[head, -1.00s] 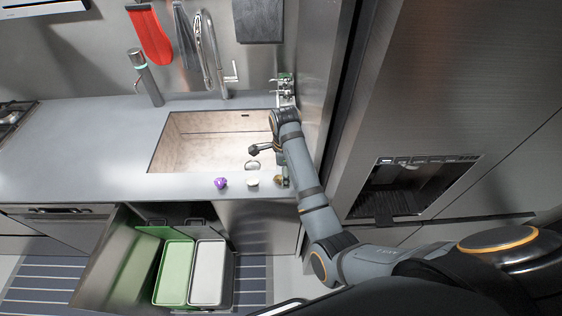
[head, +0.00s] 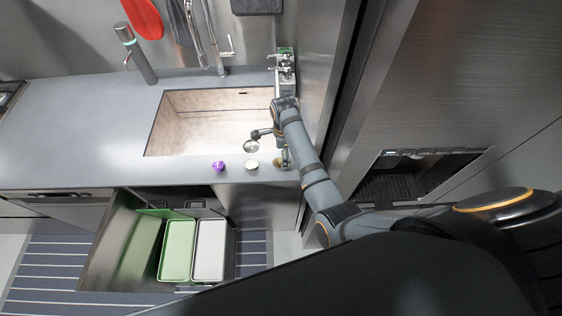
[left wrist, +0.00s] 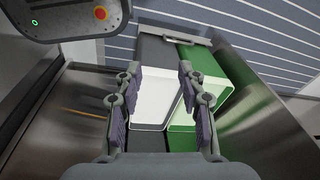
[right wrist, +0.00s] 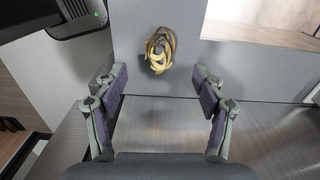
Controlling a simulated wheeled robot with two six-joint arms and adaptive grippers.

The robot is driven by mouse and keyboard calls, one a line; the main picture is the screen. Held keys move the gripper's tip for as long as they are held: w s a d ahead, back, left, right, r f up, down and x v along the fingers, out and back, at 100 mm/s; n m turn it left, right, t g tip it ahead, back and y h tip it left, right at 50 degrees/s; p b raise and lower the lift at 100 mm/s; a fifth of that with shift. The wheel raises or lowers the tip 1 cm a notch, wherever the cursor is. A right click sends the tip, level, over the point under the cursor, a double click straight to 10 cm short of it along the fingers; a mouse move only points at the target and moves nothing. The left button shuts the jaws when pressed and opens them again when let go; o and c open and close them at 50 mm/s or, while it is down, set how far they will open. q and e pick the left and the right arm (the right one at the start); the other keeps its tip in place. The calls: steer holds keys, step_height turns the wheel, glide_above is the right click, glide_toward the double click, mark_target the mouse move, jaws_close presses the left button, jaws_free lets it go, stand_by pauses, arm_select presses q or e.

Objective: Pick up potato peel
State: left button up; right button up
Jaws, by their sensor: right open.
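The potato peel (right wrist: 159,50) is a small curled bundle of yellow-brown strips on the grey counter. In the head view it (head: 278,162) lies near the counter's front edge, at the right end of the row of small items, partly covered by my right arm.
A purple item (head: 219,167) and a pale round item (head: 251,164) sit left of the peel. The sink (head: 185,128) is behind them. An open drawer holds a green bin (head: 178,250) and a white-grey bin (head: 210,250). A steel wall and tall cabinet stand close on the right.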

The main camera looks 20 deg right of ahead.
step_height(320, 180, down, 4)
steer(key=shift+s+r+p, duration=0.1)
steer(key=shift+s+p, duration=0.05)
steer(key=shift+p, duration=0.5)
steer(key=shift+d+f, duration=0.1)
steer(key=shift+f, duration=0.2)
arm_select(q)
steer(key=shift+s+r, duration=0.8)
steer(key=shift+s, duration=0.1)
arm_select(e)
steer(key=c, duration=1.1)
